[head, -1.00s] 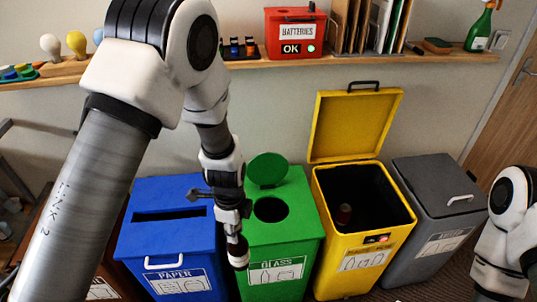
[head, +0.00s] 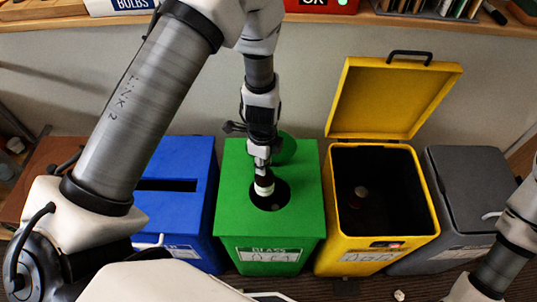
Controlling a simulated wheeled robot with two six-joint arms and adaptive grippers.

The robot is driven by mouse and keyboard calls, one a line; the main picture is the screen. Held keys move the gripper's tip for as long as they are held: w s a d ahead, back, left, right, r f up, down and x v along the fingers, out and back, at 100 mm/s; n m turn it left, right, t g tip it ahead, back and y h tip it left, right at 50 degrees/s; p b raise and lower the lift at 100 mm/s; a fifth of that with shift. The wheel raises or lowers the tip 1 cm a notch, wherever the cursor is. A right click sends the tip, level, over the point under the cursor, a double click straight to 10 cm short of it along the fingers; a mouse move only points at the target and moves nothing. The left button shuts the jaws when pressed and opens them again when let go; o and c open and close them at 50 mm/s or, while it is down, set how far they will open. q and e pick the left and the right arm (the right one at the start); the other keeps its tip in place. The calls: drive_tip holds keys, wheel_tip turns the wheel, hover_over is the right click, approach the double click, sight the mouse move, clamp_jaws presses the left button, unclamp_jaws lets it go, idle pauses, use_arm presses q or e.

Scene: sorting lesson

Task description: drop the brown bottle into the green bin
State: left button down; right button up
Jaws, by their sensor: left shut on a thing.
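The green bin (head: 235,222) stands between the blue and yellow bins in the head view. It has a round dark hole in its top, and its round lid is raised behind the hole. My left gripper (head: 262,168) points down over this hole and is shut on the brown bottle (head: 264,187). The bottle hangs roughly upright. Its pale band shows at the hole, and its lower part is dark and hard to tell from the opening. My right arm shows at the right edge, but its gripper is out of view.
A blue paper bin (head: 190,212) with a slot stands left. An open yellow bin (head: 392,73) stands right, with a small object (head: 361,192) inside. A grey lidded bin (head: 468,180) is farther right. A wall shelf (head: 200,22) runs behind. A small pale piece (head: 399,296) lies on the floor.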

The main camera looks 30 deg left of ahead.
use_arm(q)
wheel_tip(320, 180, down, 6)
drive_tip(key=b, duration=0.2)
drive_tip(key=shift+r+b, duration=0.25)
drive_tip(key=shift+b, duration=0.1)
drive_tip(key=c, duration=0.8)
unclamp_jaws()
drive_tip(key=shift+w, duration=0.1)
drive_tip(key=shift+c, duration=0.2)
drive_tip(key=shift+r, duration=0.1)
wheel_tip(320, 180, up, 12)
drive_tip(key=shift+f, duration=0.1)
